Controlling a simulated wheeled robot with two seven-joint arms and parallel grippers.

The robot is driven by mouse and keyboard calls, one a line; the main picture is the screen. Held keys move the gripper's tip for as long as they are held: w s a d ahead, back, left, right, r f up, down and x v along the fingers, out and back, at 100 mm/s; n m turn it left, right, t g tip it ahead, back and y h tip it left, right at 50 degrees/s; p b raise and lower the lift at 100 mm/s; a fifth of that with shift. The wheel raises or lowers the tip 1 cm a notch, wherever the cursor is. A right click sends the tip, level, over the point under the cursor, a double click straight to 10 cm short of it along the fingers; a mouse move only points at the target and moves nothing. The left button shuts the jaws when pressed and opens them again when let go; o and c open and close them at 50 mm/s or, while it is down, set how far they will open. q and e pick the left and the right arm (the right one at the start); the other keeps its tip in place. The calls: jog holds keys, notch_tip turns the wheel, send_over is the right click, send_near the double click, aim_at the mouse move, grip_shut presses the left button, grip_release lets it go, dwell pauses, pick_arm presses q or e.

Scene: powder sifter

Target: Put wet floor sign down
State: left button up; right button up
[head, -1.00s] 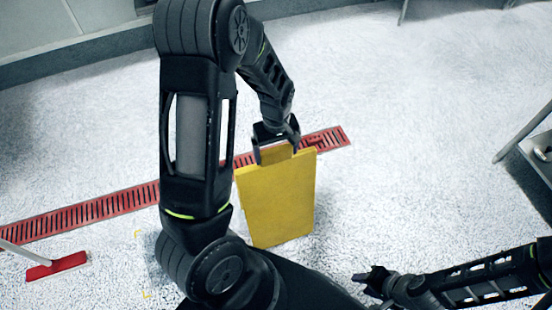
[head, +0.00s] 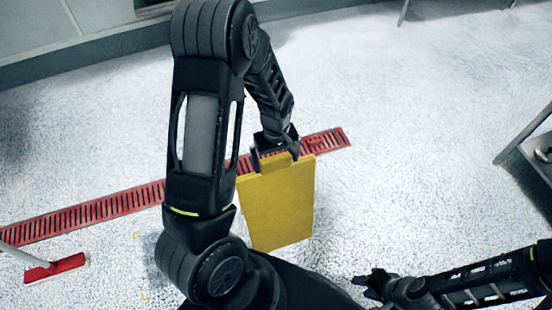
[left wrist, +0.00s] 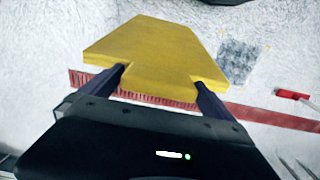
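The yellow wet floor sign (head: 278,207) hangs upright below my left gripper (head: 277,150) in the head view. The left gripper is shut on the sign's top edge. In the left wrist view the sign (left wrist: 160,55) lies between the two fingers of the gripper (left wrist: 162,80). I cannot tell whether its lower edge touches the floor. My right gripper (head: 370,281) is at the lower right of the head view, away from the sign; its fingers are too small and dark to read.
A red drain grate (head: 90,211) runs across the white floor behind the sign. A red squeegee (head: 55,268) lies at lower left. Yellow corner marks (head: 145,296) and a grey patch (left wrist: 238,60) are on the floor. A metal table (head: 538,150) stands at right.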

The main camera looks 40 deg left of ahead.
pick_arm(q)
notch_tip(320, 180, up, 12)
jog(key=p, duration=0.3)
jog(key=shift+r, duration=0.15)
dwell(0.9)
jog(key=s+d+f+m+h, duration=0.2)
jog(key=s+d+f+m, duration=0.25)
jog(key=d+f, duration=0.8)
jog(key=s+d+f+m+h, duration=0.2)
jog(key=s+d+f+m, duration=0.3)
jog(key=s+d, duration=0.5)
jog(key=shift+d+f+t, duration=0.4)
jog(key=shift+d+f, duration=0.45)
jog(key=shift+d, duration=0.25)
jog(key=shift+w, duration=0.1)
jog(key=shift+c, duration=0.2)
